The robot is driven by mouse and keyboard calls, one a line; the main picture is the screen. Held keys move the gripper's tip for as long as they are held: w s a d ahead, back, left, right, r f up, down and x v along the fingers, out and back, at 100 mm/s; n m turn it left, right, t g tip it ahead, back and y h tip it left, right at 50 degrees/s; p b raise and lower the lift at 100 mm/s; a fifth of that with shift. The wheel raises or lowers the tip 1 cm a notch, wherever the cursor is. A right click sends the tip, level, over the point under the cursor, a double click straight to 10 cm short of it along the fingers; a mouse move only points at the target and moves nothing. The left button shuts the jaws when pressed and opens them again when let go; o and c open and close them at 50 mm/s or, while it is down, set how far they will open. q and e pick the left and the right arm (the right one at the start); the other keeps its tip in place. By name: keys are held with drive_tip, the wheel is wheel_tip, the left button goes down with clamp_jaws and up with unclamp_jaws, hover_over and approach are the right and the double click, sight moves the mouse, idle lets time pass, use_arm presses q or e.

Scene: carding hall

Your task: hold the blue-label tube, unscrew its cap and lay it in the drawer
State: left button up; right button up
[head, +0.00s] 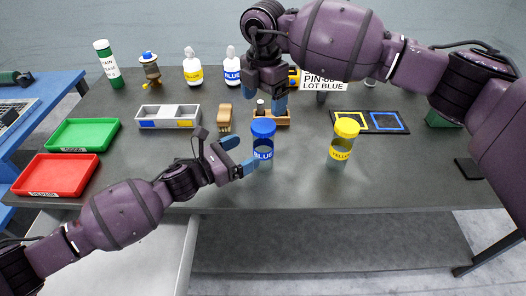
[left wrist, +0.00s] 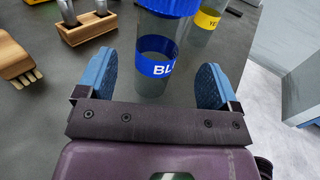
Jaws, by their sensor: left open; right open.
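The blue-label tube (head: 263,152) stands upright on the dark table near its front edge, with its blue cap (head: 264,128) on. My left gripper (head: 243,156) is open just left of the tube. In the left wrist view the tube (left wrist: 155,80) stands between the spread blue fingers, with no clear contact; its cap (left wrist: 170,4) is cut off by the top edge. My right gripper (head: 265,92) is open, pointing down above and behind the tube, over a wooden holder. A pale surface (head: 140,250) under the table's front left looks like the pulled-out drawer; its inside is mostly unclear.
A yellow-label tube (head: 341,148) with a yellow cap stands to the right. The wooden holder (head: 283,119) and a brush (head: 224,118) are behind. Red (head: 32,174) and green (head: 65,134) trays lie left. Bottles line the back. The table's front right is clear.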

sight(254, 146)
use_arm(q)
drive_tip(key=shift+x, duration=3.1)
drive_tip(key=shift+a, duration=0.1)
clamp_jaws()
use_arm(e)
drive_tip(key=shift+s+a+f, duration=0.1)
drive_tip(key=shift+a+f, duration=0.05)
drive_tip(key=shift+f, duration=0.05)
drive_tip(key=shift+m, duration=0.9)
drive_tip(key=m, duration=0.3)
drive_tip(key=shift+r+m, duration=0.15)
drive_tip(key=shift+m, duration=0.25)
drive_tip(key=m, duration=0.3)
drive_tip(key=shift+f, duration=3.95)
drive_tip(key=shift+c, duration=0.4)
